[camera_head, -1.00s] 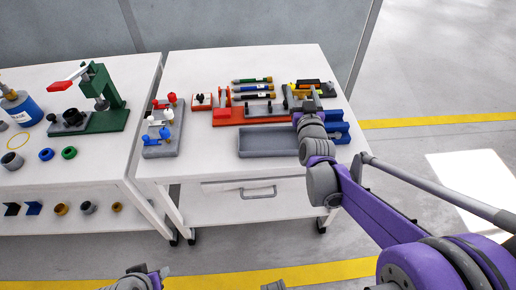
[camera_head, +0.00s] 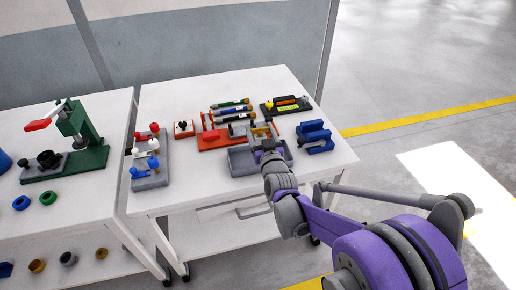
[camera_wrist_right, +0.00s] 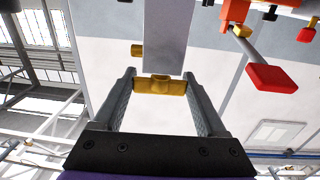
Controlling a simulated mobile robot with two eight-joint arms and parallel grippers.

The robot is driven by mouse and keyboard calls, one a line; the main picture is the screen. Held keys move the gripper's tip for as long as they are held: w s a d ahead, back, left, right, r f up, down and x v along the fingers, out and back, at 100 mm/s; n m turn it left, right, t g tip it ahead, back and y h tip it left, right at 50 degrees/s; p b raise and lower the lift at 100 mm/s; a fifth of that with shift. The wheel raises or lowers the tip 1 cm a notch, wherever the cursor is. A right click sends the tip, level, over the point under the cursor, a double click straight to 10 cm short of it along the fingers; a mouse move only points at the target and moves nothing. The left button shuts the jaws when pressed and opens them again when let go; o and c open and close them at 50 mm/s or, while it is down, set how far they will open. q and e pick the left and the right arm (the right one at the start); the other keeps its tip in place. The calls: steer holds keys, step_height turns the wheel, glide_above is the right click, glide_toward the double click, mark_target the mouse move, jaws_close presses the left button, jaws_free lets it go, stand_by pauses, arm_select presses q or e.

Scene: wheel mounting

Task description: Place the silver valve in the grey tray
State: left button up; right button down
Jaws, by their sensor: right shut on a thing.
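The grey tray (camera_head: 236,164) lies on the right-hand white table, partly hidden by my right arm. My right gripper (camera_head: 266,146) is over the tray's back right part. In the right wrist view my right gripper (camera_wrist_right: 163,95) is shut on a yellow-bodied piece. A flat silver-grey bar (camera_wrist_right: 165,35) stretches from it away from the camera, which fits the silver valve (camera_wrist_right: 160,86). Its height above the tray is unclear. My left gripper is not in view.
A grey stand (camera_head: 165,178) with red, white and blue pieces stands left of the tray. A red holder (camera_head: 211,141) and several markers lie behind it. A blue block (camera_head: 315,137) is to its right, a black holder (camera_head: 272,110) behind. The front left tabletop is clear.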

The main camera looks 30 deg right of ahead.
mark_target(260, 142)
steer(key=shift+f+b, duration=0.55)
steer(key=shift+f, duration=1.8)
